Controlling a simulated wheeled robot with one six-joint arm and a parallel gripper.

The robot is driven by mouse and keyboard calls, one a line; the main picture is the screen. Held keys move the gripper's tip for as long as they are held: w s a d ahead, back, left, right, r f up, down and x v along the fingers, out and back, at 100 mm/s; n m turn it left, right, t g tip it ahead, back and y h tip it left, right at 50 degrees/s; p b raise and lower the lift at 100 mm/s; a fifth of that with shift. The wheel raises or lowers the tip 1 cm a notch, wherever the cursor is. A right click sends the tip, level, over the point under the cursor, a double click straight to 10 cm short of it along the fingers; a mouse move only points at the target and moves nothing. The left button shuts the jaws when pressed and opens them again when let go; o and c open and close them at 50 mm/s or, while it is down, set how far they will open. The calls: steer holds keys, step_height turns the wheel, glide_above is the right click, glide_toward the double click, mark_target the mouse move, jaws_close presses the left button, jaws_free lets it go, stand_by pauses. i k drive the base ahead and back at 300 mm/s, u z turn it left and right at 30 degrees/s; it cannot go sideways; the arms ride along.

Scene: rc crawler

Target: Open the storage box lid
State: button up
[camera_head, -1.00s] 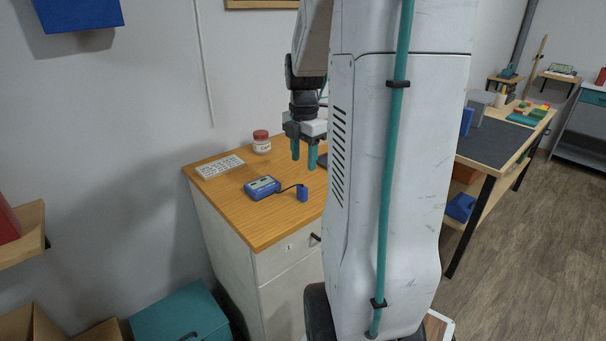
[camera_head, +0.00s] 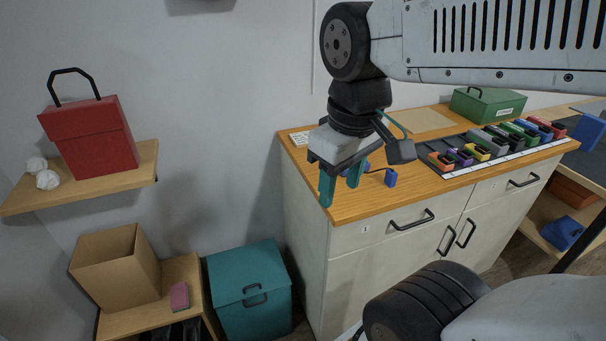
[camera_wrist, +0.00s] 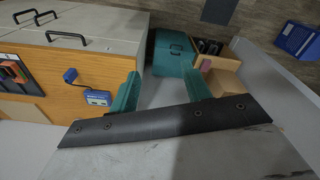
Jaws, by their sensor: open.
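A teal storage box (camera_head: 248,305) stands on the floor, left of the white cabinet. Its lid (camera_head: 243,262) looks shut, and a dark handle (camera_head: 255,294) is on its front. The box also shows in the wrist view (camera_wrist: 172,62), ahead of and between my fingers. My gripper (camera_head: 341,187) points down near the cabinet top's left front corner, up and to the right of the box in the picture. Its teal fingers (camera_wrist: 162,88) are apart with nothing between them. The gripper is not touching the box.
The white cabinet (camera_head: 375,265) stands close to the box's right. A cardboard box (camera_head: 115,268) and a pink block (camera_head: 179,296) are on a low shelf to its left. A red case (camera_head: 92,140) sits on a wall shelf. A blue meter (camera_wrist: 97,97) lies on the cabinet top.

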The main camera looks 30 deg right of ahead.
mark_target(487, 96)
steer(key=u, duration=0.25)
steer(key=k, duration=1.4)
steer(key=z, duration=1.7)
steer(key=i, duration=0.5)
steer(key=z, duration=0.5)
steer(key=i, duration=1.25)
steer(key=u, duration=0.35)
